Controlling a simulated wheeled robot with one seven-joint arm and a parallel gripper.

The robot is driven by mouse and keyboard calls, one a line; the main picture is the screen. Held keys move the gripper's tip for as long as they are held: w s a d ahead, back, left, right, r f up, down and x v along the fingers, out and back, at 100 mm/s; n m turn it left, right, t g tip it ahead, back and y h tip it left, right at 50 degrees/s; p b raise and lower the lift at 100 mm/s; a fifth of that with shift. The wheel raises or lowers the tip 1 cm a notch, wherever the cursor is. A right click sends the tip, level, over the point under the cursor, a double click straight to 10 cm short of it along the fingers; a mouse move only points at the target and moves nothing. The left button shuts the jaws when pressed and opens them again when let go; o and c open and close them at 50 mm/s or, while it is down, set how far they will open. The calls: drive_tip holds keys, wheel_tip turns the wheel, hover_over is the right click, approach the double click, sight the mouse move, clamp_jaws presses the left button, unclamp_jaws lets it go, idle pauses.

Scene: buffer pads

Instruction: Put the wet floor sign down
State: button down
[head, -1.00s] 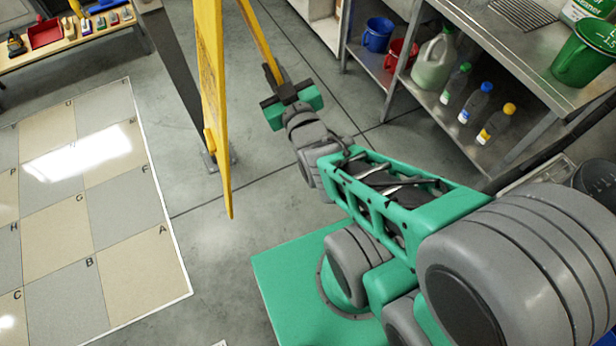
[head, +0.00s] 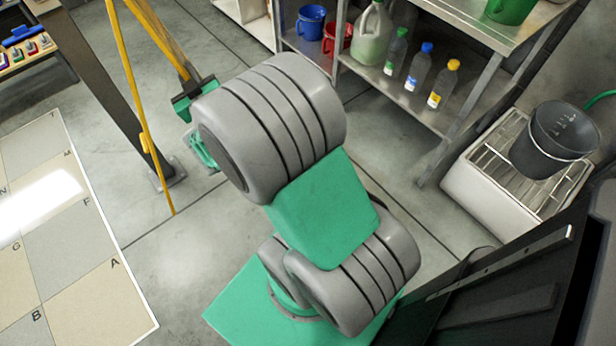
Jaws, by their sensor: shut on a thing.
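The yellow wet floor sign (head: 137,110) is at the upper left of the head view, its top cut off by the frame edge. Its two panels stand spread apart, and the near one shows as a thin edge running down to a low tip. My gripper (head: 190,92) is shut on the sign's farther panel. My own arm hides part of the gripper. I cannot tell whether the sign's feet touch the floor.
A dark post (head: 95,85) stands behind the sign. A metal shelf (head: 465,100) with bottles and buckets is at upper right. A dark bucket (head: 555,140) sits on a white grated unit (head: 480,178). Grey floor is free between mat and shelf.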

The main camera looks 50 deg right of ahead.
drive_tip(key=d+f+m+g+h+b, duration=0.3)
drive_tip(key=d+f+b, duration=0.5)
drive_tip(key=d+f, duration=0.6)
drive_tip(key=s+d+f+m+g+h+b, duration=0.1)
drive_tip(key=s+d+f+b, duration=0.4)
drive_tip(key=d+f, duration=0.3)
drive_tip(key=s+d+f+m+g+h+b, duration=0.1)
drive_tip(key=s+d+f+b, duration=0.3)
drive_tip(key=f, duration=0.8)
drive_tip(key=s+d+f+m+g+h+b, duration=0.2)
drive_tip(key=s+d+f+b, duration=0.3)
drive_tip(key=d+f, duration=0.5)
drive_tip(key=shift+s+d+f+h+b, duration=0.35)
drive_tip(key=shift+d+h+b, duration=0.35)
drive_tip(key=shift+d+b, duration=0.55)
drive_tip(key=c, duration=1.9)
unclamp_jaws()
drive_tip(key=shift+a+f, duration=0.1)
drive_tip(key=shift+f, duration=0.2)
drive_tip(key=o, duration=0.4)
drive_tip(key=shift+r, duration=0.1)
drive_tip(key=shift+r, duration=0.1)
